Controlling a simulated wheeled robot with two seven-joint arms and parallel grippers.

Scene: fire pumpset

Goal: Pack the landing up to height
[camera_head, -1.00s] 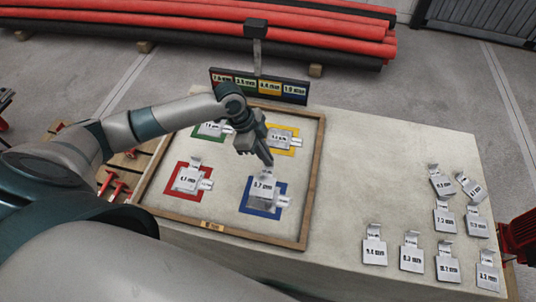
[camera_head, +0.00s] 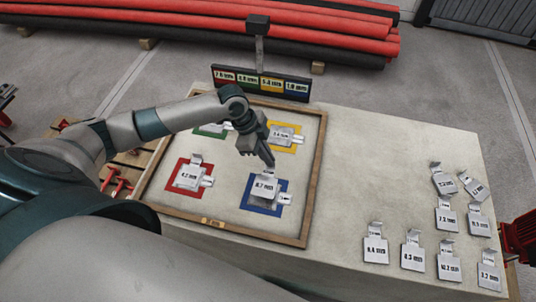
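A tray (camera_head: 309,200) with a wooden rim lies on the table. It has a red square (camera_head: 170,188), a blue square (camera_head: 250,205), a yellow square (camera_head: 298,131) and a green square (camera_head: 199,131). Metal plates with tabs lie on the squares, such as one on the red square (camera_head: 189,177). My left gripper (camera_head: 269,161) is over the blue square, its fingertips at the upper tab of a labelled plate (camera_head: 265,186). It appears shut on this plate, which looks slightly raised over another plate (camera_head: 284,198). My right gripper is not in view.
Several loose labelled plates (camera_head: 412,258) lie at the table's right. A signboard (camera_head: 262,83) with coloured labels stands behind the tray. The table (camera_head: 380,155) is bare between tray and loose plates. Red pipes (camera_head: 200,22) lie behind on the floor.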

